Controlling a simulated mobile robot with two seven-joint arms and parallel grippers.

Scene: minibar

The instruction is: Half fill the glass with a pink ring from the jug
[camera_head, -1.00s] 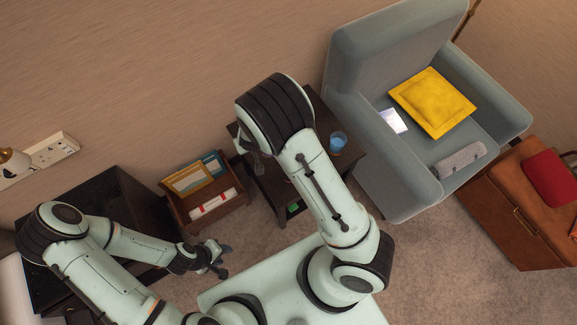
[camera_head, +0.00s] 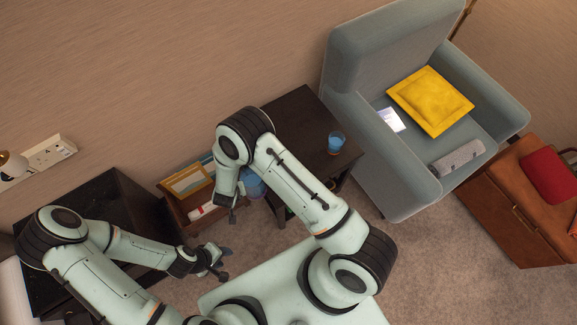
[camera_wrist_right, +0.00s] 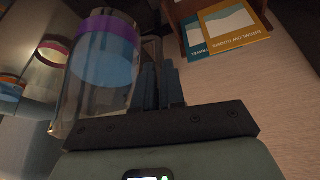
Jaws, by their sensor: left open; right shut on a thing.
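My right gripper (camera_wrist_right: 165,88) is shut; beside its fingers in the right wrist view stands a clear vessel with a purple band and blue liquid, apparently the jug (camera_wrist_right: 103,75). In the head view a blue part of the jug (camera_head: 254,184) shows beside my right gripper, above the box; my arm hides the rest. In the right wrist view a clear glass with a pinkish-orange ring (camera_wrist_right: 52,52) is at the left, and another ringed glass (camera_wrist_right: 12,85) at the left edge. My left gripper (camera_head: 219,263) is open and empty.
A blue tumbler (camera_head: 336,142) stands on the dark side table (camera_head: 300,108). A brown box with booklets (camera_head: 188,181) stands left of it, beside a black cabinet (camera_head: 120,205). A grey armchair (camera_head: 350,60) with a yellow cushion (camera_head: 432,100) is at the right.

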